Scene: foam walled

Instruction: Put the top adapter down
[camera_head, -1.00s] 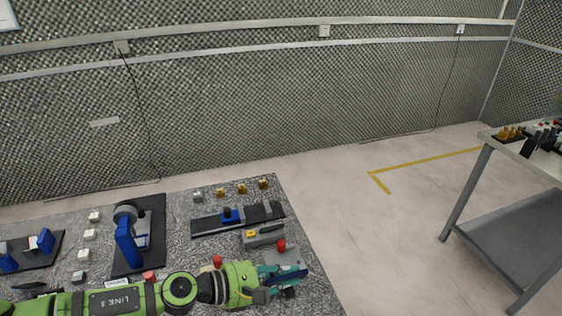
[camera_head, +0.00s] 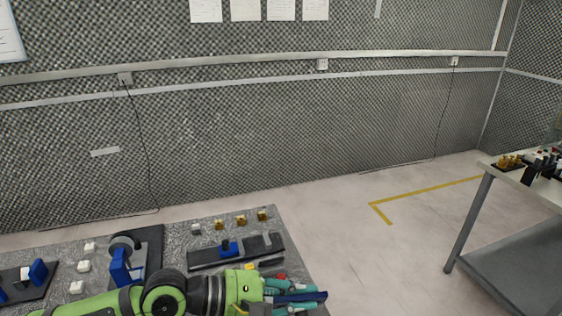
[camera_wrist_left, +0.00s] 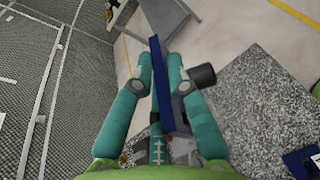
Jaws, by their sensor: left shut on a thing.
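My left gripper (camera_head: 318,296) is shut on a long, thin dark-blue piece, which I take to be the top adapter (camera_head: 298,298). In the left wrist view the adapter (camera_wrist_left: 163,85) stands edge-on between the teal fingers (camera_wrist_left: 161,70). The exact height is hard to tell. My right gripper is not in view.
A black fixture (camera_head: 262,247) with a blue block (camera_head: 228,248) lies behind the gripper. Several small brass and grey parts (camera_head: 240,220) stand behind it. A blue-and-black device (camera_head: 122,265) stands left. A metal bench (camera_head: 520,225) is at far right, with open floor between.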

